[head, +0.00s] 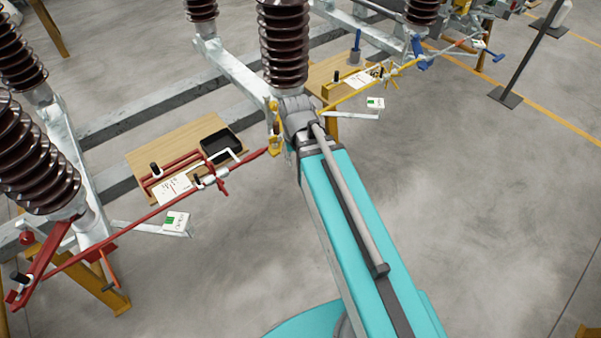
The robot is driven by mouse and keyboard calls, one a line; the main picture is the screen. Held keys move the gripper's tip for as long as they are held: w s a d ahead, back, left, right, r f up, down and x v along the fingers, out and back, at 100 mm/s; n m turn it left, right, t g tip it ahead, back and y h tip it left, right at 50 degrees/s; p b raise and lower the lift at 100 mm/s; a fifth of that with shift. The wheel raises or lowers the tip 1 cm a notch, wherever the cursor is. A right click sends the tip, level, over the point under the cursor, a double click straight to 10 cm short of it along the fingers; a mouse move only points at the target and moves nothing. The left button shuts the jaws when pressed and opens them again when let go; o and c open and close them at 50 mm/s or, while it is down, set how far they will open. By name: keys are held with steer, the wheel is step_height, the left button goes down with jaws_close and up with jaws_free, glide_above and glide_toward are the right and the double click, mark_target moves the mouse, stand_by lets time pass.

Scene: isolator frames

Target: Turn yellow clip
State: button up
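My teal arm reaches up the middle of the head view and ends at a grey joint below the central brown insulator. My gripper is not visible; it seems hidden behind that joint. A yellow clamp-like part (275,141) hangs just left of the joint, below the insulator; I cannot tell whether anything touches it. A yellow rod (353,96) runs from right of the joint up to the right. A small yellow piece with prongs (389,76) sits on it. I cannot tell which of these yellow parts is the clip.
A wooden board (139,157) with a black tray (210,155) lies left, beside a red rod (125,227). Brown ribbed insulators (283,45) stand on grey metal beams. A dark post (530,52) stands at upper right. The concrete floor at right is clear.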

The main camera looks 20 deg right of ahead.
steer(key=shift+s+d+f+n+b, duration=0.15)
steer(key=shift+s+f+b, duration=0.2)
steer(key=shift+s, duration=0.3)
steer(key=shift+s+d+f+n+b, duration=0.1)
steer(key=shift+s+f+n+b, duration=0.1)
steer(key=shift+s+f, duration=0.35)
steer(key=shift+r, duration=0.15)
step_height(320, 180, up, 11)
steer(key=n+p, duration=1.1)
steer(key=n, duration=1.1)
glide_above(272, 137)
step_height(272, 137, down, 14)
steer(key=b, duration=1.3)
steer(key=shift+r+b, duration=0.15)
steer(key=shift+b, duration=0.15)
